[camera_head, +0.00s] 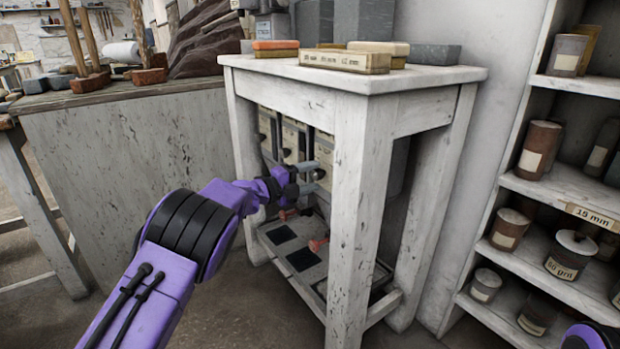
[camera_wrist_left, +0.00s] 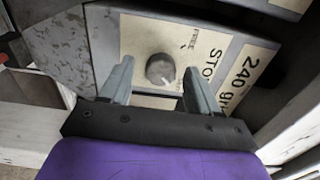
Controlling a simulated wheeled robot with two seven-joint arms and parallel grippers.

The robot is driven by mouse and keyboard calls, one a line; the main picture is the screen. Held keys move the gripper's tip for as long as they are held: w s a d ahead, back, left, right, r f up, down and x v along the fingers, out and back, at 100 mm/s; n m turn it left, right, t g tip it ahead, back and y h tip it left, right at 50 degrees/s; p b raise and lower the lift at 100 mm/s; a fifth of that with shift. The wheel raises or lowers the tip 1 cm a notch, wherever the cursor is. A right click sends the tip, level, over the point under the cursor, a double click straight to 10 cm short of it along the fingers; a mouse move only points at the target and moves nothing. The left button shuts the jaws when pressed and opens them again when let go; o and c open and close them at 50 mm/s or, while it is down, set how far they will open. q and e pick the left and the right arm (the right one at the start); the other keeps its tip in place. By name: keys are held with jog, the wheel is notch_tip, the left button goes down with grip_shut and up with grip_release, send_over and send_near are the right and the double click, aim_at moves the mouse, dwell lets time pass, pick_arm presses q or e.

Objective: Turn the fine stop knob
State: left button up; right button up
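A round grey knob (camera_wrist_left: 160,70) with a pale pointer mark sits on a cream plate (camera_wrist_left: 140,38) in the left wrist view. The plate reads "FREE" and "STOP", and a label (camera_wrist_left: 246,75) beside it reads "240 gr", partly cut off. The mark points toward the lower right, near the "STOP" lettering. My left gripper (camera_wrist_left: 159,67) is open, with one finger on each side of the knob and visible gaps to it. In the head view my left gripper (camera_head: 312,177) reaches under the white table and hides the knob there. My right gripper is out of view.
The white table (camera_head: 352,180) has a thick front leg right of my gripper. Other dark knobs (camera_head: 286,152) sit on the panel to the left. Red-handled parts (camera_head: 318,244) stand on the lower shelf. Shelves with cans (camera_head: 538,150) are at the right.

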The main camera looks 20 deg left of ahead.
pick_arm(q)
jog(key=p+v, duration=0.1)
jog(key=v, duration=0.9)
jog(key=shift+s, duration=0.25)
jog(key=shift+a, duration=0.15)
